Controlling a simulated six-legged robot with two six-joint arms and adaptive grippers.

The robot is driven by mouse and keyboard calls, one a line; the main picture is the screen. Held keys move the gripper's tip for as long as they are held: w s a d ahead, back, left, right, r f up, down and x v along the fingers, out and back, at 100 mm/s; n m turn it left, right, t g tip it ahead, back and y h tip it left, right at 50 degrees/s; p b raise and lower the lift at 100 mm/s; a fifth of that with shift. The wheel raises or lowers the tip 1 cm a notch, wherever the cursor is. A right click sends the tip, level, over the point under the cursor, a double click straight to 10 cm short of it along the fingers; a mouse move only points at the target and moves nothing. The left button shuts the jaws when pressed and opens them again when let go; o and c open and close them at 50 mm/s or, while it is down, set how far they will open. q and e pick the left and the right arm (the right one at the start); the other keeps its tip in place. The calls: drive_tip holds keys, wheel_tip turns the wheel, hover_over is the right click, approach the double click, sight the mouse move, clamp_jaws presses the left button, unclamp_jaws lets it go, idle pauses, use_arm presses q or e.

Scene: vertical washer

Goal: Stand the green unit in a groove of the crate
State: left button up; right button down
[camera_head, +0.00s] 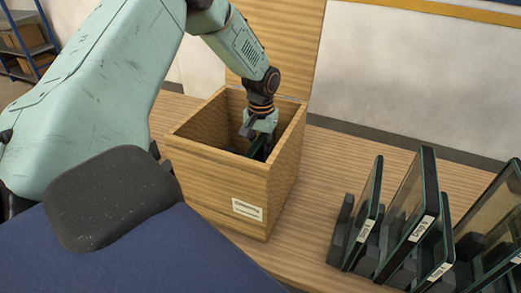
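The crate (215,185) is a light wooden box with its lid (285,40) standing up behind it and a white label on its front. My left gripper (256,132) reaches down into the crate, near its right inner side. Just below its fingers is a dark panel with a green edge (259,149), which may be the green unit. Most of that panel is hidden by the crate's front wall and the gripper. I cannot tell whether the fingers are closed on it. The grooves inside are not visible. My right gripper is not in view.
On the right of the wooden table (315,190), several dark panels with glassy faces and green edges (412,210) stand upright in black holders (340,235). Bare table lies between them and the crate. A white wall is behind; a blue shelf (28,40) stands far left.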

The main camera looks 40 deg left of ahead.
use_arm(q)
drive_tip(key=o, duration=0.4)
drive_tip(key=shift+d, duration=0.2)
drive_tip(key=shift+s, duration=0.1)
drive_tip(key=shift+a, duration=0.1)
wheel_tip(320, 180, up, 12)
idle(0.3)
